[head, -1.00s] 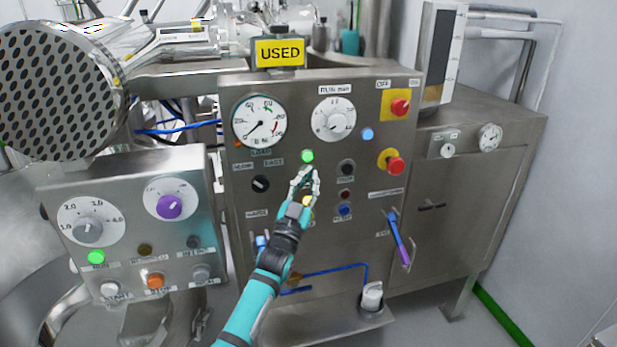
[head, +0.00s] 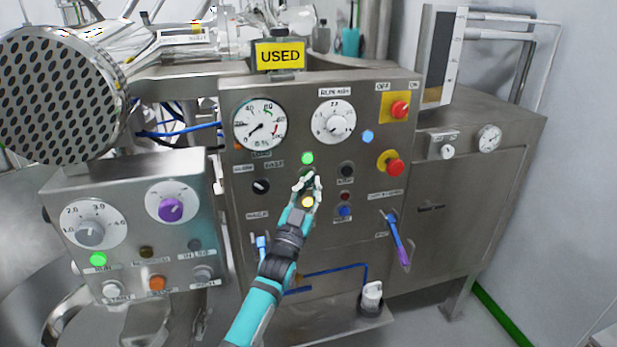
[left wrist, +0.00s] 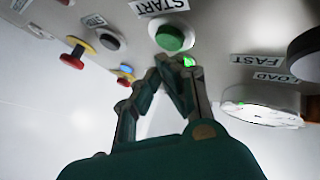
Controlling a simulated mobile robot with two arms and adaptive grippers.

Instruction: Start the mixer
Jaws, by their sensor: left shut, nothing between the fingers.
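The mixer control panel (head: 385,262) is a steel front with dials and buttons. My left gripper (head: 309,178) is in front of its middle, shut and empty, just below a lit green lamp (head: 307,158). In the left wrist view, the fingertips (left wrist: 172,64) are together close to a green button (left wrist: 170,38) labelled START. A narrow gap seems to show, but contact is hard to judge. The green lamp glows beside the tips there too (left wrist: 189,61). In the head view the gripper hides the START button. My right gripper is not in view.
A red emergency button (head: 394,166) and a red switch (head: 400,108) on yellow plates are at the panel's right. A black knob (head: 261,186) is left of the gripper. A smaller control box (head: 130,190) with a lit green lamp (head: 98,259) stands at left.

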